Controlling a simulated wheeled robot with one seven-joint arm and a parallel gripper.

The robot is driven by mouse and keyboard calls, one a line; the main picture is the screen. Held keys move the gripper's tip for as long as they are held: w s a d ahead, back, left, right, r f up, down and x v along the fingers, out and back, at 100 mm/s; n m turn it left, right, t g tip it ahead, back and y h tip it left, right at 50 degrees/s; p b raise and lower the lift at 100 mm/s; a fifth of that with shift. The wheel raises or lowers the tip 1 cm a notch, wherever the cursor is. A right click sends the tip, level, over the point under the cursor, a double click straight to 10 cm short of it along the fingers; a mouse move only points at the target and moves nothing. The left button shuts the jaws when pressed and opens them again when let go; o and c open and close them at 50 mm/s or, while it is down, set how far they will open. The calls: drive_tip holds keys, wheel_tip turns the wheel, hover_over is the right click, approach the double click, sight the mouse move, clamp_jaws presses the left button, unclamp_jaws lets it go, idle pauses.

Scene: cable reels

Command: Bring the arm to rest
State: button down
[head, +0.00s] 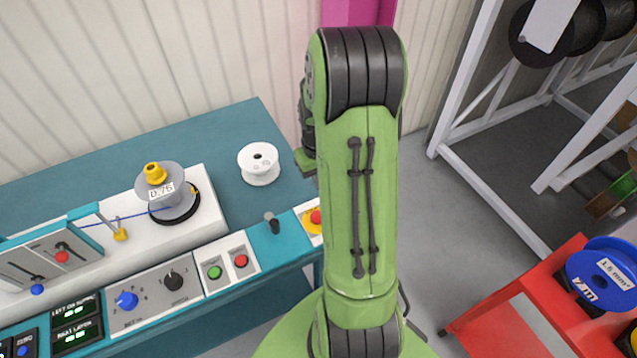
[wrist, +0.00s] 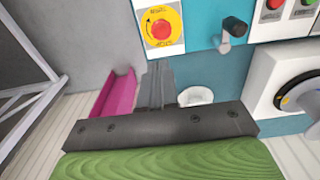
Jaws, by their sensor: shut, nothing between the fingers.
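My green arm rises through the middle of the head view, its dark ribbed joint at the top. My gripper (wrist: 157,86) shows in the wrist view as two grey fingers close together beyond the dark bar, with nothing between them. In the head view the gripper is mostly hidden behind the arm. A white empty spool (head: 259,164) stands on the teal bench (head: 105,142), left of the arm. In the wrist view the spool (wrist: 194,95) is partly hidden by the dark bar.
A reel marked 0.75 (head: 160,185) sits on the white machine at left. A control panel (head: 140,302) runs along the bench front, with a red emergency button (head: 316,216). A red cart (head: 500,308) carries a blue reel (head: 607,272). A white rack (head: 470,75) stands at right.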

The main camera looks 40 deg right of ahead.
drive_tip(key=shift+w, duration=0.1)
idle(0.3)
drive_tip(key=a+r+t, duration=0.1)
drive_tip(key=a+r, duration=0.4)
drive_tip(key=r, duration=0.3)
drive_tip(key=s+a+r+n+t, duration=0.1)
drive_tip(key=s+a+r+t, duration=0.1)
drive_tip(key=s+a+r, duration=0.3)
drive_tip(key=s+a+r+n+t, duration=0.2)
drive_tip(key=s+a+r, duration=0.3)
drive_tip(key=a, duration=0.5)
drive_tip(key=s, duration=0.2)
drive_tip(key=shift+s+r, duration=0.25)
drive_tip(key=shift+s, duration=0.15)
